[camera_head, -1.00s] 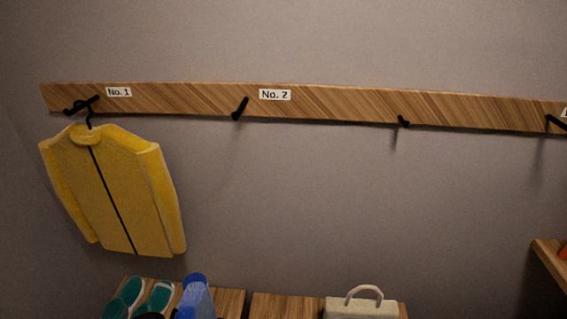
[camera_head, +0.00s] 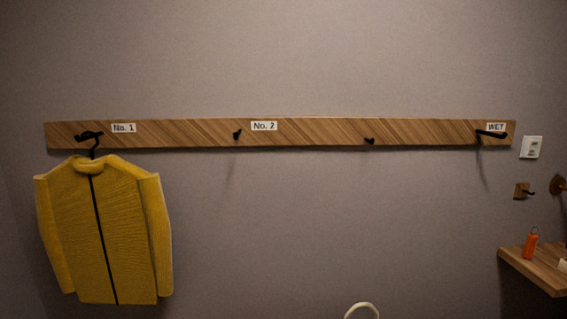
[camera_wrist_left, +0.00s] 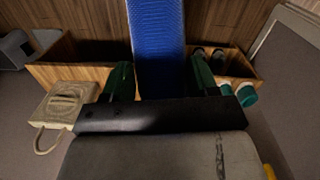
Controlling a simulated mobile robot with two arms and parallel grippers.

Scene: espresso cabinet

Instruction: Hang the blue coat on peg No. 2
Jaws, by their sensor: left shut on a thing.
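Peg No. 2 (camera_head: 237,134) is a short black peg on the wooden rail, bare, just left of its label (camera_head: 264,126). The blue coat (camera_wrist_left: 157,40) shows in the left wrist view as a ribbed blue strip running up the middle to the top edge. My left gripper (camera_wrist_left: 162,82) has its dark green fingers on either side of the blue coat and is shut on it. The coat's hanger and full outline cannot be made out. Neither gripper shows in the head view, and the right gripper is not seen.
A yellow coat (camera_head: 105,230) hangs on peg No. 1 (camera_head: 89,135). An unlabelled peg (camera_head: 369,141) and the WET peg (camera_head: 491,134) are empty. A shelf (camera_head: 535,268) holds an orange item. Below are a pale bag (camera_wrist_left: 62,105) and teal shoes (camera_wrist_left: 246,95). Wall under peg No. 2 is clear.

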